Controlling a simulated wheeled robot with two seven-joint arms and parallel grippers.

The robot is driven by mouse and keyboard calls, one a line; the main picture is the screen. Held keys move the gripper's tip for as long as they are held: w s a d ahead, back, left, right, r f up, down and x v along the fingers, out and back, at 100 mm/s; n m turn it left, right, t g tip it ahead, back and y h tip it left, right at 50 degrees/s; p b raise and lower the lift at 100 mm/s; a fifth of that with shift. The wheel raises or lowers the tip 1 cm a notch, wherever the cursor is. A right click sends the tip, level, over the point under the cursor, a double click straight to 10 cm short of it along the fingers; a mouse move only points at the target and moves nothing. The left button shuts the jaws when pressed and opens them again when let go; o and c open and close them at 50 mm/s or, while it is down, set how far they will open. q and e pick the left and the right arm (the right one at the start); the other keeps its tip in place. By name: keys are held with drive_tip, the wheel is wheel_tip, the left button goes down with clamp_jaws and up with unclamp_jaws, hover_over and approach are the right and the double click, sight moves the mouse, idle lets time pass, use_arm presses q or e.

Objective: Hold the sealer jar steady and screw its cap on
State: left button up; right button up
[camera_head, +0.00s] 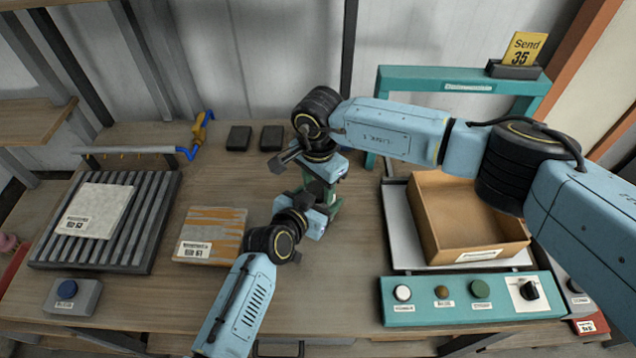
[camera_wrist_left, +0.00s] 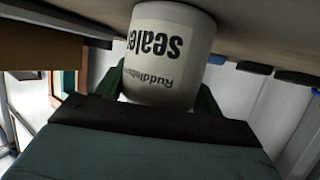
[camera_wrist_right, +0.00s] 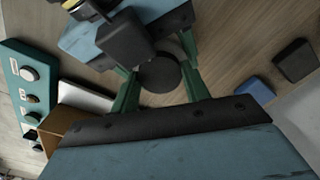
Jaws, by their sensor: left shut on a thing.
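The white sealer jar (camera_wrist_left: 172,50), with a black "sealer" label, shows upside down in the left wrist view. My left gripper (camera_wrist_left: 163,85) is shut on it, with a green finger on each side. In the right wrist view a dark round cap (camera_wrist_right: 160,75) lies over the jar; whether it is threaded on cannot be told. My right gripper (camera_wrist_right: 160,70) is open, its green fingers on either side of the cap. In the head view my right gripper (camera_head: 318,185) is above my left gripper (camera_head: 326,208); they hide the jar and cap.
A cardboard box (camera_head: 465,215) stands on a pale tray at the right, behind a teal button panel (camera_head: 470,298). A slatted grey rack (camera_head: 105,220) and an orange-striped packet (camera_head: 211,235) lie at the left. Two dark blocks (camera_head: 255,138) lie at the back.

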drive_tip(key=shift+m, duration=1.6)
drive_tip(key=o, duration=1.1)
drive_tip(key=shift+r, duration=2.3)
drive_tip(key=o, duration=0.5)
wheel_tip(320, 180, up, 12)
